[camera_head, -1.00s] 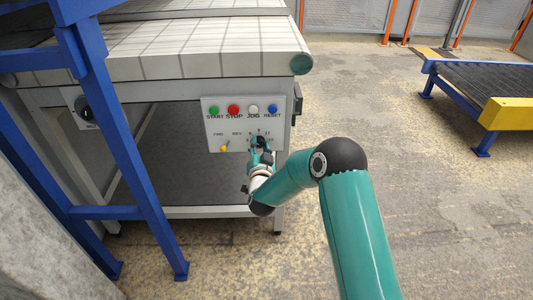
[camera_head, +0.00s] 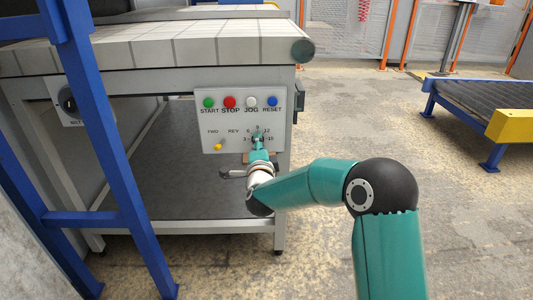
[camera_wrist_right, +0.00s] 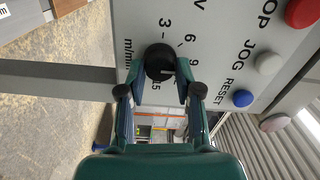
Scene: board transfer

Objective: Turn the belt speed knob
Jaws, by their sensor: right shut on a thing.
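The belt speed knob (camera_wrist_right: 159,62) is a black round dial on the white control panel (camera_head: 240,105), with numbers from 3 to 15 around it. It shows in the right wrist view between my right gripper's fingers (camera_wrist_right: 160,92). The right gripper (camera_head: 258,139) is shut on the knob, and in the head view it covers most of it. A small pale mark shows on the knob's face, toward the 9 and 12 side. My left gripper is not in view.
Green START (camera_head: 208,102), red STOP (camera_head: 230,102), white JOG (camera_head: 251,101) and blue RESET (camera_head: 272,101) buttons sit above the knob. A yellow FWD/REV lever (camera_head: 218,147) is left of it. Blue posts (camera_head: 105,150) stand at left.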

